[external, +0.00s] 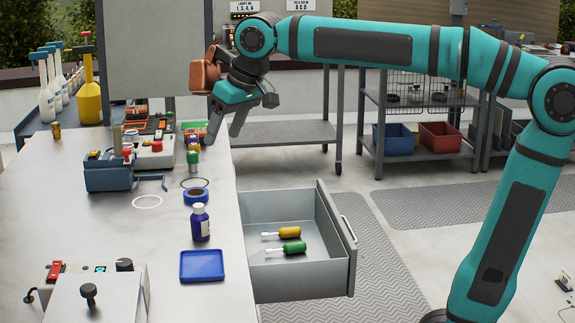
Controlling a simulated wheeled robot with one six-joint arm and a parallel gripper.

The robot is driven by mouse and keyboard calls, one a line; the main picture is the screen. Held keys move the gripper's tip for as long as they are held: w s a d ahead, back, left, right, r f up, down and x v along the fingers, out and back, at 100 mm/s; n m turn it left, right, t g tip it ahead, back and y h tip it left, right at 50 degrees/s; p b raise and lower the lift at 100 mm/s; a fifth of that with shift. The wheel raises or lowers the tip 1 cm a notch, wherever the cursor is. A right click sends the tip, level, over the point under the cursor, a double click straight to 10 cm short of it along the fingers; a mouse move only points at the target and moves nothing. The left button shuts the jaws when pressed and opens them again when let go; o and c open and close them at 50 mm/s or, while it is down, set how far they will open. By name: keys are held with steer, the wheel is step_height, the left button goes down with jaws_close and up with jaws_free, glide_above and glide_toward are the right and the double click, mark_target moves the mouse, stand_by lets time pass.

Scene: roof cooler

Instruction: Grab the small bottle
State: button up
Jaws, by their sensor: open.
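A small dark blue bottle (201,225) with a white cap and a pale label stands upright on the light worktop (170,270), near its right edge. My gripper (224,130) points down over the far part of the worktop's right edge, above and beyond the bottle. Its two fingers are apart and I see nothing held between them. Small coloured caps or vials (193,157) stand close to the left finger; whether they touch it I cannot tell.
A blue tray (202,266) lies in front of the bottle, and a blue tape roll (196,196) behind it. An open drawer (330,255) with two screwdrivers juts out at right.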

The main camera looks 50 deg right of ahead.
mark_target(197, 204)
steer(key=w+a+f+g+h, duration=0.1)
steer(key=w+a+g, duration=0.1)
steer(key=a+g, duration=0.35)
steer(key=shift+t, duration=0.55)
steer(key=f, duration=0.4)
steer(key=a+f, duration=0.1)
steer(key=f, duration=0.7)
steer(key=shift+w+a+f, duration=0.15)
steer(key=shift+f, duration=0.05)
steer(key=shift+s+a+f, duration=0.1)
steer(key=shift+s+f, duration=0.05)
steer(key=shift+f, duration=1.2)
steer(key=shift+s+f, duration=0.15)
steer(key=shift+f, duration=1.15)
steer(key=c, duration=1.1)
steer(key=shift+o, duration=0.2)
